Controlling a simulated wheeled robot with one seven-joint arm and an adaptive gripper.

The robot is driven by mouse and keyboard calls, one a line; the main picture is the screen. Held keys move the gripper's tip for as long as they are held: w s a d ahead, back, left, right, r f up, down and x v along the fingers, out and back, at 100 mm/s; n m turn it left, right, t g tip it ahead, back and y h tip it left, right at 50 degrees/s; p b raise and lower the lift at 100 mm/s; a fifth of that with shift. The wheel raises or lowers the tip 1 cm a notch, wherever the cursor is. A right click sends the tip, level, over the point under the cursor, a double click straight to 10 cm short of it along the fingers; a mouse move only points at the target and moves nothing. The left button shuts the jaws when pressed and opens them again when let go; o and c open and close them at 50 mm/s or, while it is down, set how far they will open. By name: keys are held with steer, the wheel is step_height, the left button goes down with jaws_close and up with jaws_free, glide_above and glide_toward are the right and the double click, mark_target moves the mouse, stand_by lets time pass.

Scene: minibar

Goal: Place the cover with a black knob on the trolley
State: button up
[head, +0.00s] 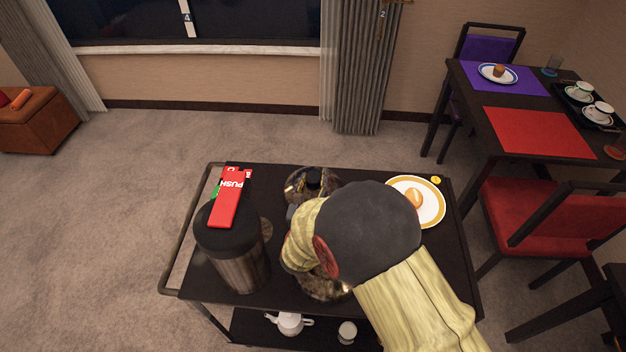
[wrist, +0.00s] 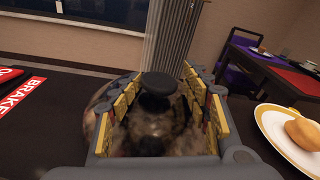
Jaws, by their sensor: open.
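The cover (head: 304,193) is a shiny metal dome with a black knob (head: 314,178). It sits at the far middle of the trolley's dark top (head: 455,262). In the wrist view the black knob (wrist: 158,91) shows in line with the gap between the fingers, with the shiny dome (wrist: 150,128) below it. My gripper (wrist: 164,84) is open, a finger on either side of the knob in the picture; I see no clear contact. In the head view my arm hides most of the gripper and the cover's near side.
A dark bin (head: 240,258) with a red tag (head: 230,200) stands left on the trolley. A plate (head: 434,211) with a bread roll (head: 414,198) lies right. A second shiny round object (head: 322,288) is partly hidden under my arm. A teapot (head: 290,323) stands on the lower shelf.

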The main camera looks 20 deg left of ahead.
steer(key=shift+r, duration=0.1)
steer(key=p+v, duration=0.4)
steer(key=v, duration=0.8)
